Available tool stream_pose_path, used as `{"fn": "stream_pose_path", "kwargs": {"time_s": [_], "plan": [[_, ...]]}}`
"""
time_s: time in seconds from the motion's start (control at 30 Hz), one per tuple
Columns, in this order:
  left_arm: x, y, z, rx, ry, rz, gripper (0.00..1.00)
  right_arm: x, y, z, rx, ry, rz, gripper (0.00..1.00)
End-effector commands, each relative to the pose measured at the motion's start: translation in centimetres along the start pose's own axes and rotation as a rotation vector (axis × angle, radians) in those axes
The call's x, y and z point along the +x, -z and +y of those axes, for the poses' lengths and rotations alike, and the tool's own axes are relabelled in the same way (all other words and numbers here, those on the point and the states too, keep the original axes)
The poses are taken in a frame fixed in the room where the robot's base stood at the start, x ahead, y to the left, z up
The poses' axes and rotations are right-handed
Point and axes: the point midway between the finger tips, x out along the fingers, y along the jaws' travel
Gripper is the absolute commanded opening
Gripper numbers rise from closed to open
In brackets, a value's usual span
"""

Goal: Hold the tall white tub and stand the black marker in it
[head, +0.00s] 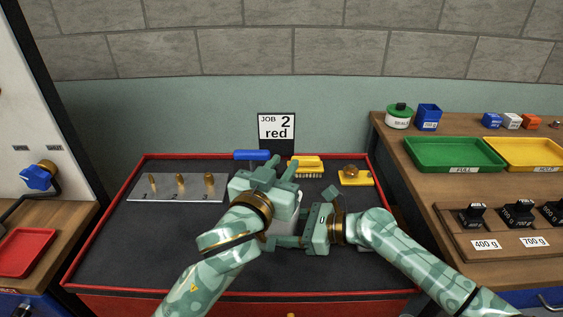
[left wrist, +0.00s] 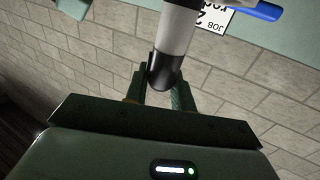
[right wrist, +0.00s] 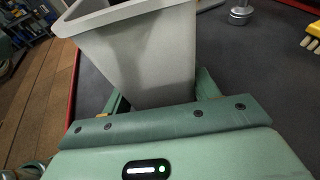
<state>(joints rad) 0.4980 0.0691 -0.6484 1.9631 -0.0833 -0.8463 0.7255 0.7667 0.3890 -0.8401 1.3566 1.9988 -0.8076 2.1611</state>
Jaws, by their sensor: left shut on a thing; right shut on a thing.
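The tall white tub (right wrist: 150,60) fills the upper middle of the right wrist view, its open rim at the top. My right gripper (right wrist: 155,95) is shut on its wall. In the head view the tub (head: 284,222) is mostly hidden behind my grippers, and my right gripper (head: 285,241) is at its right side. My left gripper (left wrist: 158,92) is shut on the marker (left wrist: 178,35), which has a white body and a black end. In the head view my left gripper (head: 270,172) is above and behind the tub, and the marker cannot be made out there.
A stand with three brass pieces (head: 180,186) is at left on the dark red-edged bench. A blue object (head: 252,155), a yellow brush (head: 306,165) and a yellow block with a brown knob (head: 355,176) lie at the back, near a "JOB 2 red" sign (head: 277,130). Trays stand on the right counter.

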Motion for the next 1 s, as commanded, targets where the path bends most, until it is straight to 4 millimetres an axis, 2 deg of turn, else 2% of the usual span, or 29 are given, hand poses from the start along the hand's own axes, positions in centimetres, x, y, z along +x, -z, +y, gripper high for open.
{"fn": "stream_pose_path", "kwargs": {"time_s": [0.6,1.0], "plan": [[0.0,-2.5,0.0,-0.001,0.001,0.0,0.03,0.0,0.1,0.0,0.0,-0.001,0.002,0.47],[0.0,-2.8,0.0,0.0,0.0,0.001,0.03,0.0,0.1,0.0,0.0,-0.001,0.002,0.47]]}}
